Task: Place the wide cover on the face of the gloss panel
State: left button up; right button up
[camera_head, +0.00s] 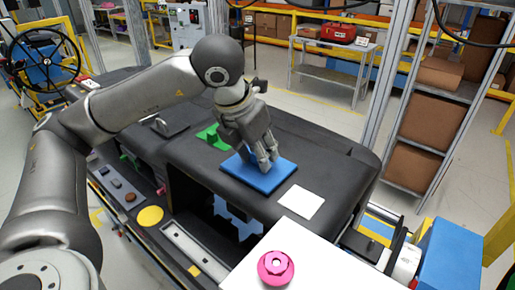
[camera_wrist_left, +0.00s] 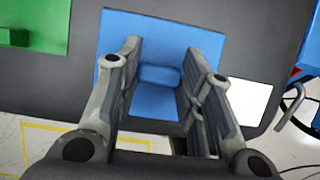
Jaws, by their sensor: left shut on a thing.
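The wide cover appears to be the flat blue plate (camera_head: 283,175), lying on or just above the dashboard's black top. In the left wrist view the blue plate (camera_wrist_left: 205,42) has a small raised grip block (camera_wrist_left: 160,78). My left gripper (camera_head: 264,162) comes down from above and is shut on that block; its two fingers (camera_wrist_left: 159,85) stand on either side. Whether the plate touches the surface under it is hidden. I cannot tell for certain which surface is the gloss panel. My right gripper is not in view.
A green plate with a block (camera_head: 209,138) lies left of the blue plate. A white square (camera_head: 301,202) lies to its right on the black dashboard (camera_head: 345,172). A pink knob (camera_head: 275,266) sits on a white surface in front. A yellow disc (camera_head: 150,215) is lower left.

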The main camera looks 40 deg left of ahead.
pick_arm(q)
jog(key=shift+s, duration=0.1)
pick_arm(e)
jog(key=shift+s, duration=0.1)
pick_arm(q)
jog(key=shift+f, duration=0.2)
jog(key=o, duration=0.8)
jog(key=shift+r, duration=0.1)
jog(key=shift+c, duration=0.2)
jog(key=shift+o, duration=1.3)
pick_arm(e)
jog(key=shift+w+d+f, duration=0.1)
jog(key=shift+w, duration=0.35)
